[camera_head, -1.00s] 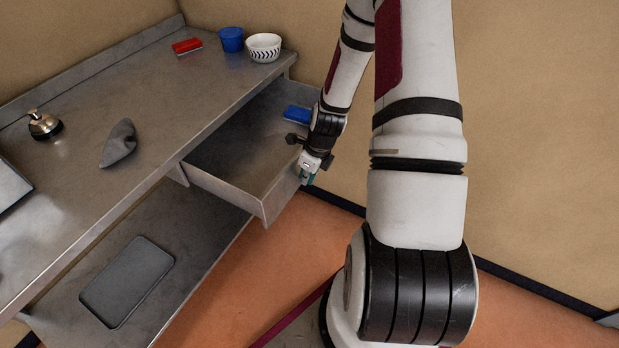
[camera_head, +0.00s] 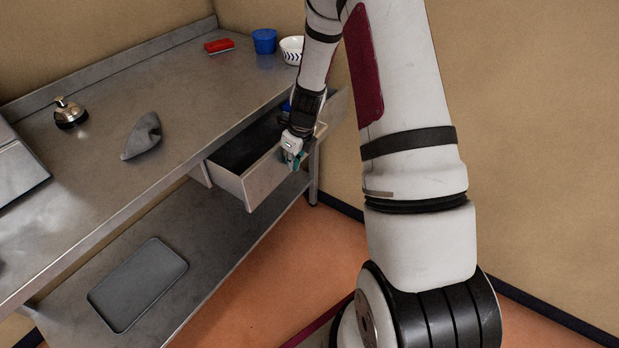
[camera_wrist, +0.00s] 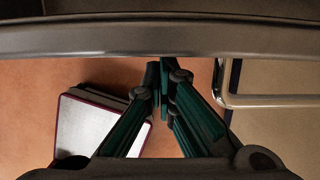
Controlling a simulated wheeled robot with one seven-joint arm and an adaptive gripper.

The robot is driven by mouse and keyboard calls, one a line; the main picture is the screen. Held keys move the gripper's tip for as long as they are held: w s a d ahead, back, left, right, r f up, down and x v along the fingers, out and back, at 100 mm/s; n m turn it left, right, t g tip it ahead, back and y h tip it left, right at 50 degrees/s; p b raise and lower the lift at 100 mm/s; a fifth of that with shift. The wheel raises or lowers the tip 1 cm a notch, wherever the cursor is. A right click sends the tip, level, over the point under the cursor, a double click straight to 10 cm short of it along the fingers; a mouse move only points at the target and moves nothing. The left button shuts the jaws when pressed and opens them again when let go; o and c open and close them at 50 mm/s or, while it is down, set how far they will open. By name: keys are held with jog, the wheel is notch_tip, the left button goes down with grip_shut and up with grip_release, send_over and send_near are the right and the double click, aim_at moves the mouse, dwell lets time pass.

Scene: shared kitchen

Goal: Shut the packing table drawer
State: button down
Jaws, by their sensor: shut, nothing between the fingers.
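The packing table (camera_head: 105,100) is grey metal. Its drawer (camera_head: 265,180) stands partly out of the table's front at the right end. My gripper (camera_head: 293,164) is at the drawer's front panel, near its middle. In the wrist view the green fingers (camera_wrist: 162,90) are shut together and empty, with a grey metal edge, likely the drawer front (camera_wrist: 120,40), just beyond them. I cannot tell whether they touch it.
A tray (camera_head: 137,284) lies on the lower shelf. Orange floor (camera_head: 285,265) is clear in front.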

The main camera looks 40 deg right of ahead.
jog(key=w+a+b, duration=0.1)
jog(key=w, duration=0.3)
jog(key=w+a+b, duration=0.1)
jog(key=w+a, duration=0.1)
jog(key=w, duration=0.2)
jog(key=w+a+b, duration=0.1)
jog(key=w+b, duration=0.1)
jog(key=w, duration=0.2)
jog(key=shift+a, duration=0.2)
jog(key=shift+w+a, duration=0.25)
jog(key=shift+w, duration=0.45)
